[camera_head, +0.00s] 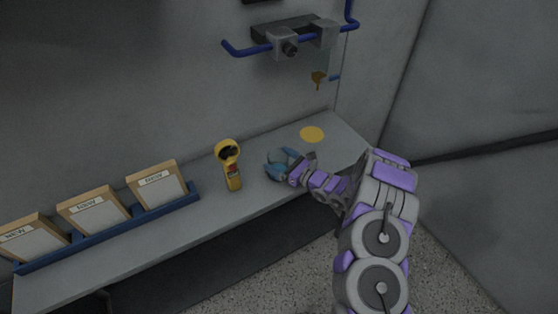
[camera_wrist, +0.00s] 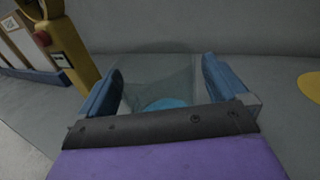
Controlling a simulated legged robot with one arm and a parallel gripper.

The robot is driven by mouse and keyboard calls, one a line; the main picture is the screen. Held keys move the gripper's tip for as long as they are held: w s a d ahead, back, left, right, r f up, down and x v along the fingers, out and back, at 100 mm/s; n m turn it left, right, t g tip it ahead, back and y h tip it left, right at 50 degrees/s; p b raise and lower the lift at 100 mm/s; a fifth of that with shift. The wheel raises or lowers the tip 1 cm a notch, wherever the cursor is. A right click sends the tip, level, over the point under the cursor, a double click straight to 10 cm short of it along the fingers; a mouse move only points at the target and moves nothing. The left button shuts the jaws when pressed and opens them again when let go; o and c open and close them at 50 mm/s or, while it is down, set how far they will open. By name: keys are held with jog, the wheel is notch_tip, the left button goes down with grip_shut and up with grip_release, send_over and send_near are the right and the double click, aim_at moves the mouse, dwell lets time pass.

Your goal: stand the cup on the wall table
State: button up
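A see-through cup (camera_wrist: 155,75) with a pale blue round patch low in it fills the gap between the two blue fingers of my gripper (camera_wrist: 160,85) in the wrist view. The fingers appear to press on its sides. In the head view my gripper (camera_head: 279,165) is low over the grey wall table (camera_head: 260,205), right of the yellow device; the cup is hard to make out there. I cannot tell whether the cup touches the table. A flat yellow disc (camera_head: 312,134) marks the table further right; its edge also shows in the wrist view (camera_wrist: 311,86).
A yellow handheld device (camera_head: 230,168) stands close left of my gripper. Several framed cards (camera_head: 93,212) stand in a blue rack on the table's left part. A blue wall pipe (camera_head: 290,42) with a valve runs above. The table around the yellow disc is clear.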

jog(key=p+v, duration=0.3)
jog(key=v, duration=0.9)
jog(key=s+a+r+n+g+y, duration=0.2)
jog(key=s+a+r+n+g, duration=0.25)
jog(key=r, duration=0.25)
jog(key=s+a+r+n+g+y, duration=0.1)
jog(key=s+a+r+n+g, duration=0.3)
jog(key=r, duration=0.3)
jog(key=s+a+r+n+g+h, duration=0.2)
jog(key=s+r+n+g, duration=0.15)
jog(key=s, duration=0.35)
jog(key=s+a+r+n+g+h, duration=0.2)
jog(key=s+r+n, duration=0.3)
jog(key=s, duration=0.1)
jog(key=s+d+r+n+g+h, duration=0.15)
jog(key=s+d+n+h, duration=0.4)
jog(key=s, duration=0.65)
jog(key=s+d+n+t+h, duration=0.1)
jog(key=s+d+h, duration=0.3)
jog(key=d, duration=0.4)
jog(key=s+d+r+n+t+h, duration=0.1)
jog(key=s+d+t+h, duration=0.2)
jog(key=s+d, duration=0.3)
jog(key=shift+d+r+h, duration=0.15)
jog(key=shift+d+h, duration=0.6)
jog(key=shift+d, duration=0.3)
jog(key=shift+w, duration=0.1)
